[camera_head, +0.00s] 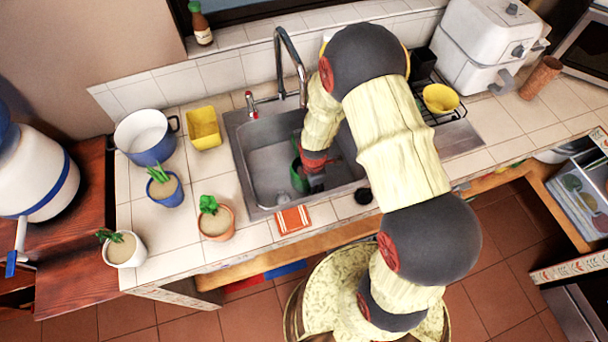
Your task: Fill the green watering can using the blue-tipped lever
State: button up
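A green object (298,178), which looks like the watering can, is in the metal sink (265,165), partly hidden behind my arm's end. My gripper (313,184) reaches down into the sink right beside it. The dark fingers are small and partly covered, so I cannot tell whether they are open or closed on it. A blue-tipped lever (11,264) sticks out from the tap under the white dispenser with a blue band (40,185) at the far left. The sink faucet (290,60) has a red-tipped handle (250,100) beside it.
Left of the sink are a blue-and-white pot (146,135), a yellow container (204,128) and three potted plants (215,220). An orange striped cloth (292,220) lies at the front edge. A dish rack with a yellow bowl (440,98) stands right. An open drawer (580,190) juts out right.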

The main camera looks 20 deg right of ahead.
jog(key=shift+f, duration=0.4)
jog(key=shift+c, duration=1.1)
jog(key=c, duration=1.1)
jog(key=shift+w+r, duration=0.1)
jog(key=shift+w, duration=0.05)
grip_shut()
